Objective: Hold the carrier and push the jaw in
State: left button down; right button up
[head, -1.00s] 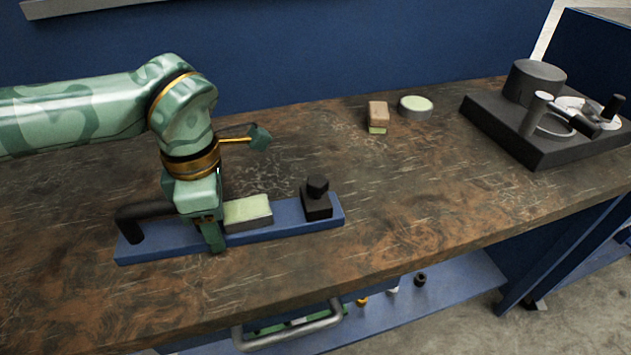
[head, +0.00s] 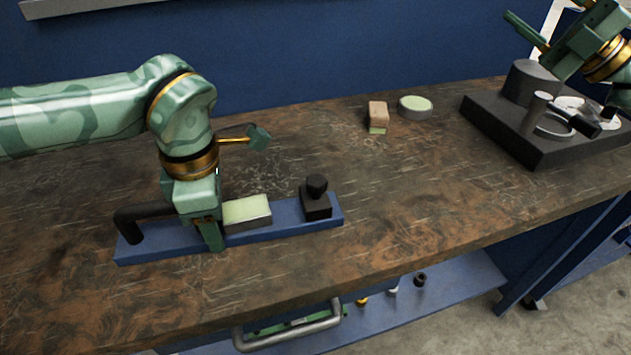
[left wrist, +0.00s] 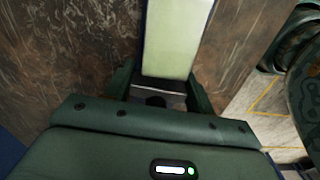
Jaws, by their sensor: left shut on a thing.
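The carrier (head: 285,226) is a long blue bar lying flat on the bench, with a black handle (head: 128,229) at its left end. A grey block with a pale green top (head: 247,211) sits on its middle; the block also shows in the left wrist view (left wrist: 172,40). The black jaw (head: 317,204) with a round knob stands near the right end, a gap away from the block. My left gripper (head: 212,236) is down at the carrier, left of the block, shut on it; the exact contact is partly hidden. My right gripper (head: 560,40) is at the top right, partly cut off, away from the carrier.
A dark base with a cylinder (head: 535,82) and several small parts stands at the bench's right end, below my right arm. A brown and green block (head: 377,115) and a round green-topped dish (head: 415,106) lie at the back. The bench right of the carrier is clear.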

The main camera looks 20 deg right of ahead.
jog(key=s+a+f+n+g+y, duration=0.2)
jog(key=a+n+g+y, duration=0.2)
jog(key=a, duration=0.5)
pick_arm(q)
jog(key=shift+d, duration=0.1)
pick_arm(e)
jog(key=n+g, duration=0.8)
jog(key=n, duration=1.4)
send_near(315, 185)
jog(key=d, duration=0.2)
jog(key=shift+w+d+f, duration=0.2)
jog(key=shift+w+d, duration=0.1)
jog(key=shift+w, duration=0.1)
jog(key=shift+a+f, duration=0.15)
jog(key=shift+a, duration=0.2)
jog(key=x, duration=1.1)
jog(key=shift+a+f, duration=0.15)
jog(key=shift+a, duration=0.15)
